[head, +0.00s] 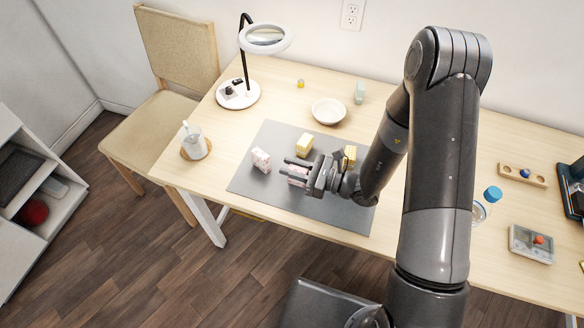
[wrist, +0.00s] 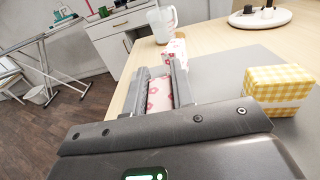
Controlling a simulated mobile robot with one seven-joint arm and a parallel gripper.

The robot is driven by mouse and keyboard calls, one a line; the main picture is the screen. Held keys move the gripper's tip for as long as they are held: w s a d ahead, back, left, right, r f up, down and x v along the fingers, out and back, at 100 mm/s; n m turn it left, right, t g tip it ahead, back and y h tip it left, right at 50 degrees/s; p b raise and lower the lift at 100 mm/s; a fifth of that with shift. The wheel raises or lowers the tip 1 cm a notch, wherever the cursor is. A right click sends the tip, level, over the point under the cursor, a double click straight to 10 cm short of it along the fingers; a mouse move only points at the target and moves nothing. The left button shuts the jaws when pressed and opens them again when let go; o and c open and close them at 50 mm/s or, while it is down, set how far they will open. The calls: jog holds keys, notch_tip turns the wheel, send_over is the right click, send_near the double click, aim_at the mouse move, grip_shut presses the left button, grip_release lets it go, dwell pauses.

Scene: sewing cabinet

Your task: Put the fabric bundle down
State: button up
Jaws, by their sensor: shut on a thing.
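My gripper (head: 296,173) is over the grey mat (head: 259,194) on the table. It is shut on a pink floral fabric bundle (head: 297,177), which also shows between the two fingers in the wrist view (wrist: 159,94). I cannot tell whether the held bundle touches the mat. A second pink floral bundle (head: 261,160) sits on the mat to the left, beyond my fingertips; it shows past them in the wrist view (wrist: 176,48). A yellow bundle (head: 304,143) sits on the mat behind my gripper, and another (head: 350,153) is partly hidden by my wrist. A yellow gingham bundle (wrist: 280,84) is right of the fingers in the wrist view.
A white pitcher (head: 194,142) stands on a coaster at the table's left. A ring lamp (head: 239,94) and a bowl (head: 328,111) are behind the mat. A bottle with a blue cap (head: 483,205) stands right of my arm. The mat's front left is clear.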

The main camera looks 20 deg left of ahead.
jog(key=shift+f, duration=0.25)
jog(key=shift+f, duration=0.1)
jog(key=o, duration=1)
jog(key=shift+c, duration=0.2)
jog(key=shift+d, duration=0.1)
jog(key=d, duration=1.2)
